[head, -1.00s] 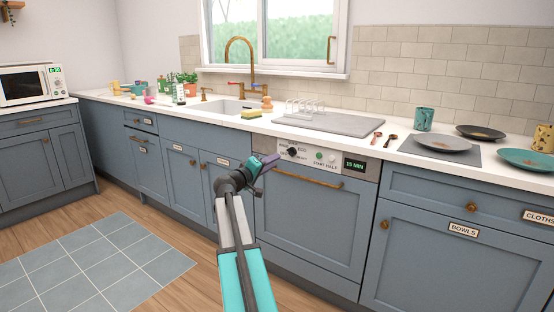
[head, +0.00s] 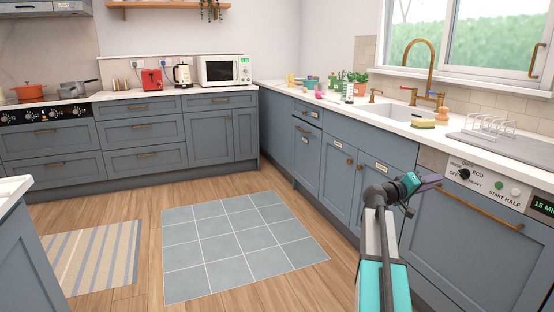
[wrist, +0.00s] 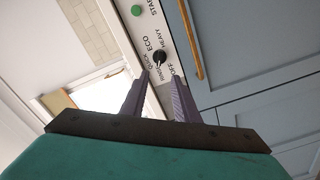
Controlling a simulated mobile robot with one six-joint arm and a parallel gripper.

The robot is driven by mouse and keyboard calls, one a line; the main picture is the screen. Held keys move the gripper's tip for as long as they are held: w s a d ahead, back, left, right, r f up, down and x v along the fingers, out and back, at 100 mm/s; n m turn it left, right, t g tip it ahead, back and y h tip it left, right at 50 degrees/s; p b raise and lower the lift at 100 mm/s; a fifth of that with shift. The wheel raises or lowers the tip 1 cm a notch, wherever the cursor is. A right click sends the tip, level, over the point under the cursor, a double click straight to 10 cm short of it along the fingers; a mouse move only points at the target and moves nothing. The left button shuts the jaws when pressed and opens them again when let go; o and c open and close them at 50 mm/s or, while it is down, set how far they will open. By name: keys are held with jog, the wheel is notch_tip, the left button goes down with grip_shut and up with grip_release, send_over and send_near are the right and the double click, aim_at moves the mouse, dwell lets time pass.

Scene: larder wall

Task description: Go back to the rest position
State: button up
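My arm reaches up from the bottom right of the head view. My gripper (head: 428,181) is in front of the dishwasher's control panel (head: 482,184). In the wrist view my gripper (wrist: 162,78) has its two purple fingers apart with nothing between them. The dishwasher's black dial (wrist: 158,57) shows just beyond the fingertips, and I cannot tell the exact gap to it. The dial's pointer is near OFF and RINSE in that view. A green button (wrist: 137,10) is farther along the panel.
The dishwasher door (head: 460,240) and blue cupboards (head: 335,190) run along the right. A sponge (head: 423,124) and dish rack (head: 490,125) are on the counter. A microwave (head: 224,70) stands at the back.

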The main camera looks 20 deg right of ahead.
jog(key=w+a+f+n+t+y+p, duration=0.2)
jog(key=w+a+f+n+t+p, duration=0.15)
jog(key=w+a+f+p, duration=0.85)
jog(key=s+a+f+n+y+p, duration=0.1)
jog(key=s+a+f+y+p, duration=0.15)
jog(key=a+f, duration=0.65)
jog(key=s+a+f+n+y+p, duration=0.1)
jog(key=a+f+n+y+p, duration=0.15)
jog(key=a+f, duration=0.6)
jog(key=s+a+f+g+y+p, duration=0.25)
jog(key=s+a+f, duration=0.25)
jog(key=s+a, duration=0.35)
jog(key=s+a+f+g+y+p, duration=0.1)
jog(key=s+a+f+y+p, duration=0.1)
jog(key=s+a+f+p, duration=0.45)
jog(key=s+a+f+g+y, duration=0.2)
jog(key=s+a+g+y, duration=0.3)
jog(key=s+a, duration=1.5)
jog(key=shift+s+m+y, duration=0.4)
jog(key=shift+y, duration=0.35)
jog(key=shift+d, duration=0.1)
